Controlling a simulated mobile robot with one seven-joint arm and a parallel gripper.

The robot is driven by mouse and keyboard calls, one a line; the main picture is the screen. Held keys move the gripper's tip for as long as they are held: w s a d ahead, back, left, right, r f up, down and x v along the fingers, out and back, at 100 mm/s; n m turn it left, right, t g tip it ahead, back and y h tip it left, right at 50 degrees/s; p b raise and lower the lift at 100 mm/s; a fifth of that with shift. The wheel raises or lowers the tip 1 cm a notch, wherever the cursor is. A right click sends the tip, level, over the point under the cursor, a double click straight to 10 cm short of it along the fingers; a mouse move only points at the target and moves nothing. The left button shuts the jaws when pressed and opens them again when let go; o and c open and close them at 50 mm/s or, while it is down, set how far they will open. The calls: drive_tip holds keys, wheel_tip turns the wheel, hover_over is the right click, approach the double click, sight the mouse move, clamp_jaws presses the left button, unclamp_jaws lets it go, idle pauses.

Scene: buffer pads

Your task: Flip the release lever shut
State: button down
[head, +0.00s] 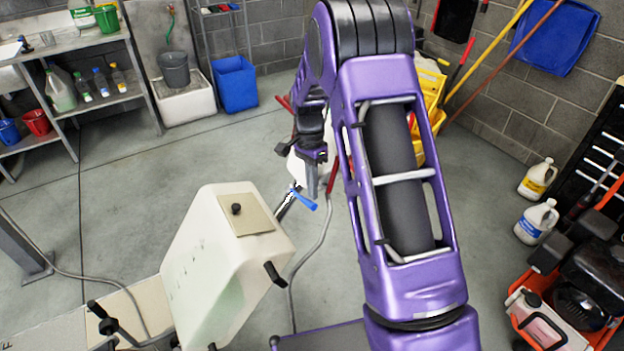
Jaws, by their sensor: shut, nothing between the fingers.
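A small blue release lever (304,201) shows near the middle of the head view, on a shiny metal rod (285,207) beside a white tank (215,262). The lever slants down to the right, its free end pointing away from the rod. My gripper (312,191) reaches down from above, with its fingers together and nothing between them. The fingertips are just above the lever, overlapping or very close to it in the picture; I cannot tell whether they touch. Part of the lever's pivot is hard to make out.
My purple arm covers the middle right. A grey cable (312,262) runs over the floor. Yellow equipment (430,100) stands behind my arm, white jugs (537,220) and an orange-black machine (575,300) at right.

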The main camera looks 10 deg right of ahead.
sight(309, 203)
drive_tip(key=shift+f, duration=0.1)
idle(0.3)
drive_tip(key=shift+s+a+f+t+b, duration=0.1)
drive_tip(key=shift+s+f+t+b, duration=0.15)
drive_tip(key=shift+b, duration=0.25)
drive_tip(key=shift+m, duration=0.3)
drive_tip(key=f+t+b, duration=0.1)
drive_tip(key=b, duration=0.1)
drive_tip(key=s+a+f+m+t+y+b, duration=0.1)
drive_tip(key=shift+s+b, duration=0.3)
drive_tip(key=shift+b, duration=0.1)
drive_tip(key=shift+s+a+f+m+t+b, duration=0.5)
drive_tip(key=shift+a+f+m+t+b, duration=0.2)
drive_tip(key=shift+f+m+t+b, duration=0.2)
drive_tip(key=shift+a, duration=0.1)
